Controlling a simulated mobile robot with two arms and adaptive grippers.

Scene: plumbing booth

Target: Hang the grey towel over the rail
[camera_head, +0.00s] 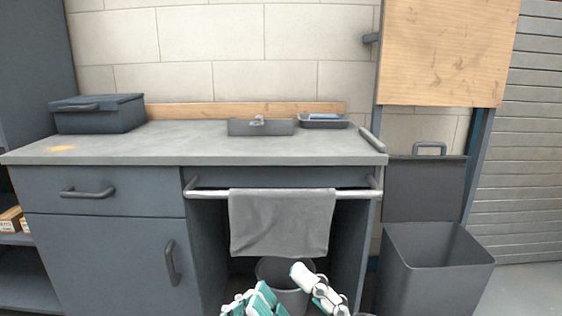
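The grey towel (281,222) hangs draped over the metal rail (355,193) on the front of the workbench. It hangs near the rail's middle, with bare rail on both sides. Its front face hangs straight and fairly smooth; its back part is hidden. My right gripper (283,276) shows at the bottom edge, below the towel and apart from it in the picture. Its white and teal fingers are spread, with nothing seen between them but the bucket behind. My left gripper is not in view.
A grey bucket (272,270) stands under the bench behind my gripper. A large open bin (435,265) stands at the right. The benchtop (190,145) holds a toolbox (100,117), a grey tray (245,128) and a smaller tray (324,122); its middle is clear.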

